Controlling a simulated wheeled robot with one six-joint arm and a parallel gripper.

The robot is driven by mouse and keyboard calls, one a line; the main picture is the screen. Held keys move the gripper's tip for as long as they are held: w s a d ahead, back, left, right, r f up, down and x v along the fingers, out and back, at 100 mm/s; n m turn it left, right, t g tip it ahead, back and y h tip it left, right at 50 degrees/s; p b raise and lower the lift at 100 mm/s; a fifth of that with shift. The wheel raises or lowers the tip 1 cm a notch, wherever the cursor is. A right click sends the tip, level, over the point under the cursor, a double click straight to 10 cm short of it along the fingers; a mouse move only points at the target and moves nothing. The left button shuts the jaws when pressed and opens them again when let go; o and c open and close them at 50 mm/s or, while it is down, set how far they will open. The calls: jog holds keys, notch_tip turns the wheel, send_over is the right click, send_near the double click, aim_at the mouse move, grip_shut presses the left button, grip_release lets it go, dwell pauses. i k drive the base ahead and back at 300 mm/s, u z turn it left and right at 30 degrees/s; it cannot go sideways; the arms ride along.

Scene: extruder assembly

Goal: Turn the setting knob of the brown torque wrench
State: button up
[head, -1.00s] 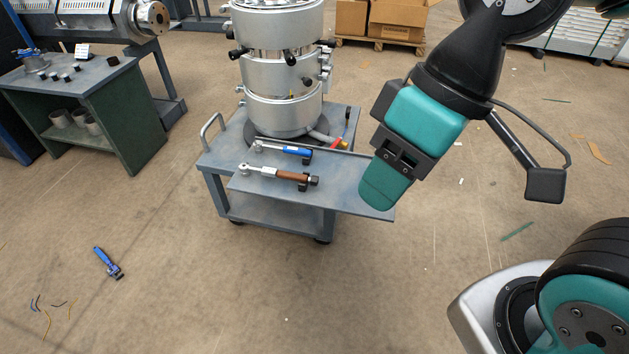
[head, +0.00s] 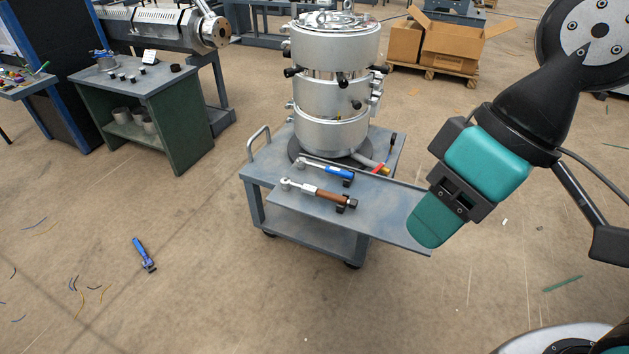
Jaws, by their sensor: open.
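The brown torque wrench (head: 323,195) lies on the front shelf of the grey cart (head: 380,222). Its silver ratchet head points left and its brown grip points right. The dark setting knob (head: 347,202) is at the right end of the grip. A blue-handled wrench (head: 330,170) lies just behind it, roughly parallel. My gripper (head: 433,220) hangs to the right of the brown wrench, at the cart's right end, clear of the knob. It is open and holds nothing that I can see. Its far finger is hidden.
A tall silver cylinder stack (head: 330,95) with black knobs stands on the cart behind the wrenches. A green workbench (head: 150,110) is at the left. A blue tool (head: 144,255) lies on the floor. Cardboard boxes (head: 450,45) stand at the back.

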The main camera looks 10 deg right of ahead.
aim_at(353, 203)
jog(key=u, duration=1.8)
jog(key=i, duration=1.35)
jog(key=z, duration=1.75)
